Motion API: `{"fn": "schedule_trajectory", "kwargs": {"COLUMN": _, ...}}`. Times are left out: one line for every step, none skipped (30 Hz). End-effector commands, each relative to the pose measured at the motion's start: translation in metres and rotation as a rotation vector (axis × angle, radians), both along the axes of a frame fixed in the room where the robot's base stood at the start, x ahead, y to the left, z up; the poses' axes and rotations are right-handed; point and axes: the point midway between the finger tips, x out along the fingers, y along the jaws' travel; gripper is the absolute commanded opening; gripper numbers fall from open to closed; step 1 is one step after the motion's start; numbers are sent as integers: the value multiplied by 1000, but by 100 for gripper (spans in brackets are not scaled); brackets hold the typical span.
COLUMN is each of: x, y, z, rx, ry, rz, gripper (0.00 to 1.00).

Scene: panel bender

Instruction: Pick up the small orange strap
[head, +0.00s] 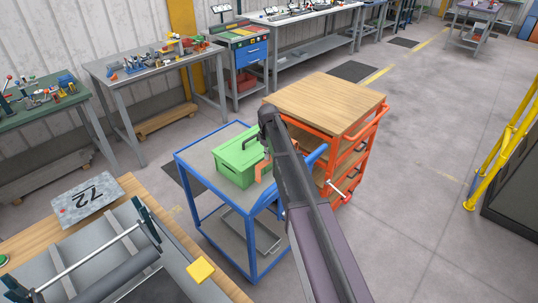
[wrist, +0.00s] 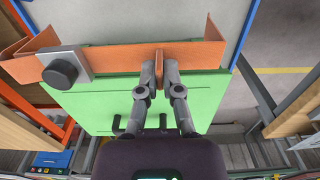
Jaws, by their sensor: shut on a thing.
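The orange strap (wrist: 125,57) is a long flat piece with a bent left end and a short upright fin. In the wrist view my gripper (wrist: 159,68) is shut on that fin. A grey block with a round black knob (wrist: 64,70) sits against the strap's left part. In the head view the strap (head: 264,172) shows at the right side of a green box (head: 232,160), partly hidden by my arm. The green box also fills the middle of the wrist view (wrist: 100,95). I cannot tell whether the strap touches the box.
The box stands on a blue-framed cart (head: 203,203). An orange cart with a wooden top (head: 325,98) is close by on the right. A wooden-edged bench with a roller (head: 215,285) is at the front left. Yellow rails (head: 505,140) stand far right. Open floor lies between.

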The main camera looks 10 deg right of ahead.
Motion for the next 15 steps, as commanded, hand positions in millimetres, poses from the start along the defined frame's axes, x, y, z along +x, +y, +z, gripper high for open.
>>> {"fn": "schedule_trajectory", "kwargs": {"x": 0, "y": 0, "z": 8, "rx": 0, "ry": 0, "rz": 0, "gripper": 0}}
{"fn": "schedule_trajectory", "kwargs": {"x": 0, "y": 0, "z": 10, "rx": 0, "ry": 0, "rz": 0, "gripper": 0}}
{"fn": "schedule_trajectory", "kwargs": {"x": 0, "y": 0, "z": 13, "rx": 0, "ry": 0, "rz": 0, "gripper": 0}}
{"fn": "schedule_trajectory", "kwargs": {"x": 0, "y": 0, "z": 14, "rx": 0, "ry": 0, "rz": 0, "gripper": 0}}
{"fn": "schedule_trajectory", "kwargs": {"x": 0, "y": 0, "z": 15, "rx": 0, "ry": 0, "rz": 0, "gripper": 0}}
{"fn": "schedule_trajectory", "kwargs": {"x": 0, "y": 0, "z": 17, "rx": 0, "ry": 0, "rz": 0, "gripper": 0}}
{"fn": "schedule_trajectory", "kwargs": {"x": 0, "y": 0, "z": 18, "rx": 0, "ry": 0, "rz": 0, "gripper": 0}}
{"fn": "schedule_trajectory", "kwargs": {"x": 0, "y": 0, "z": 19, "rx": 0, "ry": 0, "rz": 0, "gripper": 0}}
{"fn": "schedule_trajectory", "kwargs": {"x": 0, "y": 0, "z": 20, "rx": 0, "ry": 0, "rz": 0, "gripper": 0}}
{"fn": "schedule_trajectory", "kwargs": {"x": 0, "y": 0, "z": 20, "rx": 0, "ry": 0, "rz": 0, "gripper": 0}}
{"fn": "schedule_trajectory", "kwargs": {"x": 0, "y": 0, "z": 20, "rx": 0, "ry": 0, "rz": 0, "gripper": 0}}
{"fn": "schedule_trajectory", "kwargs": {"x": 0, "y": 0, "z": 21, "rx": 0, "ry": 0, "rz": 0, "gripper": 0}}
{"fn": "schedule_trajectory", "kwargs": {"x": 0, "y": 0, "z": 21, "rx": 0, "ry": 0, "rz": 0, "gripper": 0}}
{"fn": "schedule_trajectory", "kwargs": {"x": 0, "y": 0, "z": 21, "rx": 0, "ry": 0, "rz": 0, "gripper": 0}}
{"fn": "schedule_trajectory", "kwargs": {"x": 0, "y": 0, "z": 21, "rx": 0, "ry": 0, "rz": 0, "gripper": 0}}
